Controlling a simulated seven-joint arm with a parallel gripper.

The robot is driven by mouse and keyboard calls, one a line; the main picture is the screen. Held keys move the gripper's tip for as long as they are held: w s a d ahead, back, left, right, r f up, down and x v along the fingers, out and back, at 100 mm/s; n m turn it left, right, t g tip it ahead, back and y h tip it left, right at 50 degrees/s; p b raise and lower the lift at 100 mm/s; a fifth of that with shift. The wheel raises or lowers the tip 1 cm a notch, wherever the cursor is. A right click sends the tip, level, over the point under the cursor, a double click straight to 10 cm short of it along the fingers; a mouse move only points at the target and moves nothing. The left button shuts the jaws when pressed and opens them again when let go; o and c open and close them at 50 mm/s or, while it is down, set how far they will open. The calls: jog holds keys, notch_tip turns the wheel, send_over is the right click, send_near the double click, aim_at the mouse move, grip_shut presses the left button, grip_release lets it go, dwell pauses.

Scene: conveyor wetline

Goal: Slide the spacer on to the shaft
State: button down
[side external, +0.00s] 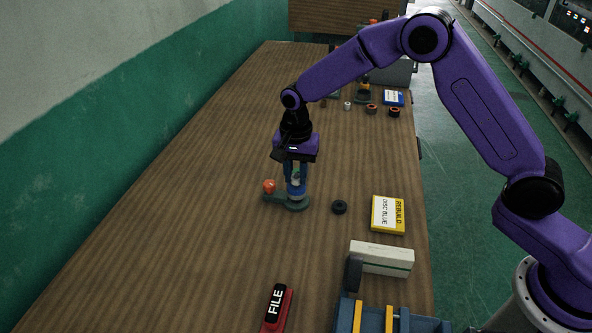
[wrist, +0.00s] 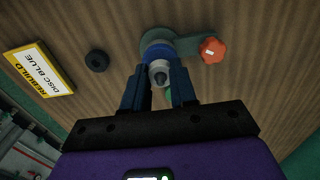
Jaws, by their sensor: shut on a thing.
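A dark green fixture base (side external: 274,198) with an orange knob (side external: 269,186) stands on the bench; the knob also shows in the wrist view (wrist: 212,50). A blue disc (wrist: 156,50) sits at the round end of the base. My gripper (wrist: 162,88) points down over that end, its fingers closed on a small pale grey ring, which looks like the spacer (wrist: 159,72). The ring appears in line with the blue disc. The shaft is mostly hidden by the fingers and ring, and I cannot tell whether the ring is around it. My gripper also shows in the side view (side external: 295,188).
A black ring (side external: 340,207) lies right of the fixture, beside a yellow "REBUILD DISC BLUE" card (side external: 388,214). A white box (side external: 382,258), a blue rack (side external: 372,316) and a red file holder (side external: 277,309) stand nearer. Small parts sit at the far end. The bench's left side is clear.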

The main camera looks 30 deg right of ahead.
jog(key=shift+f, duration=0.4)
jog(key=c, duration=0.8)
grip_release()
notch_tip(320, 180, up, 18)
jog(key=shift+f, duration=0.25)
jog(key=shift+s, duration=0.1)
